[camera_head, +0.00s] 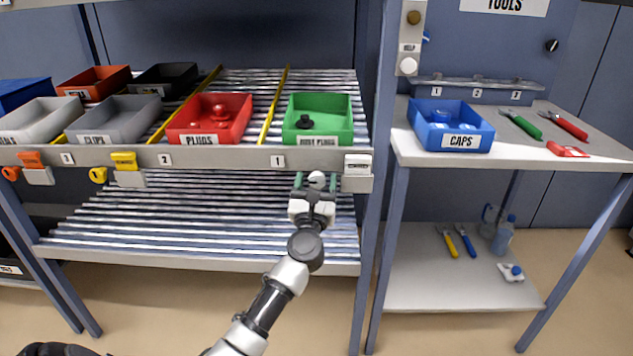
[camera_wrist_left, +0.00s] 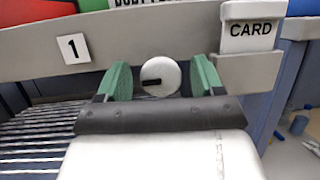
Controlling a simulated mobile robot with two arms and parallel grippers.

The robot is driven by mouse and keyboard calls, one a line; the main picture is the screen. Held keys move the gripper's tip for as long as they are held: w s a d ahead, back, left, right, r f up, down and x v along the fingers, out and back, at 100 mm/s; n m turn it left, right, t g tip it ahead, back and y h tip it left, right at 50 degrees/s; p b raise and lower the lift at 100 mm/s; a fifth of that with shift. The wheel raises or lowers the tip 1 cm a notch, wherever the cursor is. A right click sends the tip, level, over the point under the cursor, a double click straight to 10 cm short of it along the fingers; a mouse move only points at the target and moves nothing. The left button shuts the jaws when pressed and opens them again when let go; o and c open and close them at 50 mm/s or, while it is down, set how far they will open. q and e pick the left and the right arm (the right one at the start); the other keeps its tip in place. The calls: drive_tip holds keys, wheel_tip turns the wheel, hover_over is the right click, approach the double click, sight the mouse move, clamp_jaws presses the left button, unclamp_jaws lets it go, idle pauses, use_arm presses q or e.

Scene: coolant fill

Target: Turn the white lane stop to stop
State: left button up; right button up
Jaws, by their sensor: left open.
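The white lane stop (camera_head: 317,179) is a round white knob under the front rail of the flow rack, below the lane 1 label. In the left wrist view the white lane stop (camera_wrist_left: 161,76) faces me, with a dark mark pointing to the left. My left gripper (camera_head: 315,182) is open, and its green fingertips stand on either side of the knob. In the left wrist view the left gripper (camera_wrist_left: 161,82) shows a small gap between each finger and the knob. A dark gripper part at the bottom left of the head view shows no fingers.
Above the rail (camera_head: 200,157) sit a green bin (camera_head: 335,131), a red plugs bin (camera_head: 212,137) and grey bins. A white card holder (camera_head: 357,164) is just right of the knob. Orange (camera_head: 30,159) and yellow (camera_head: 124,161) stops are further left. A rack post stands at right.

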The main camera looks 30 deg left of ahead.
use_arm(q)
drive_tip(key=shift+w, duration=0.1)
drive_tip(key=c, duration=1.2)
